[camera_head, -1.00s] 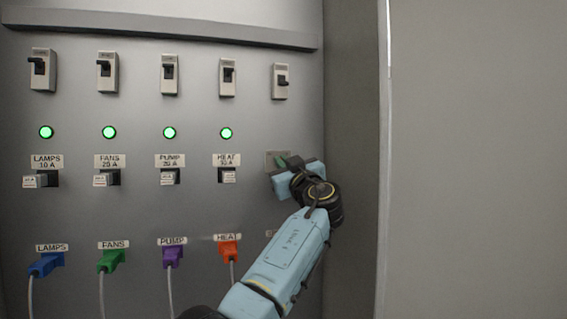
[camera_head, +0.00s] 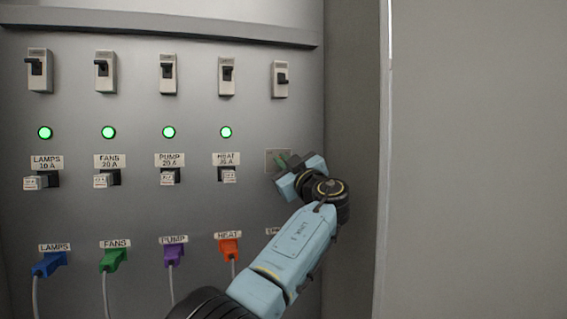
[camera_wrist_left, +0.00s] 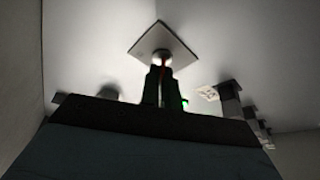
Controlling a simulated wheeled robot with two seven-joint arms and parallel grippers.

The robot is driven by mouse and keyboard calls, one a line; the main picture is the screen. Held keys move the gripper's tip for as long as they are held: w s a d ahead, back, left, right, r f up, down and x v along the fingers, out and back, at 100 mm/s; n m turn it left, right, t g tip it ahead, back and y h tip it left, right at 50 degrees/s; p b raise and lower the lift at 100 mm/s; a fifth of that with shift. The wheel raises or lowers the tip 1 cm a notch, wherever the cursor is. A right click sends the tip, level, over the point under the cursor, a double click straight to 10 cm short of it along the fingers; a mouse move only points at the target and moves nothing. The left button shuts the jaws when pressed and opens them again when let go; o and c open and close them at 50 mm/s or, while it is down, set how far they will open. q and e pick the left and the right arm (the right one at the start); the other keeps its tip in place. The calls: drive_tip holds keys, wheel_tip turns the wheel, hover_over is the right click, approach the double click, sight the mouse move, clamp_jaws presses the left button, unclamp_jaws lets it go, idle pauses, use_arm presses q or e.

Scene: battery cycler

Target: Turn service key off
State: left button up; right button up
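The service key's square plate (camera_head: 272,155) is on the panel's right side, partly covered by my left gripper (camera_head: 286,162). In the left wrist view the plate (camera_wrist_left: 176,40) looks like a diamond, with a round pale lock at its middle. My left gripper (camera_wrist_left: 162,84) points straight at the lock, its fingers close together. A thin reddish strip, which looks like the key (camera_wrist_left: 162,82), shows in the narrow gap between them. The key's exact angle is mostly hidden by the fingers. My right gripper is in neither view.
Several switches run along the top of the panel, the rightmost (camera_head: 280,80) above the key plate. Green lamps (camera_head: 226,132), black holders with white tags (camera_head: 226,175) and coloured plugs, including the orange one (camera_head: 229,248), are left of my arm. A grey side wall (camera_head: 352,90) stands close on the right.

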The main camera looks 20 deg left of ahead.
use_arm(q)
drive_tip(key=o, duration=0.4)
drive_tip(key=shift+o, duration=0.2)
drive_tip(key=shift+s+d, duration=0.1)
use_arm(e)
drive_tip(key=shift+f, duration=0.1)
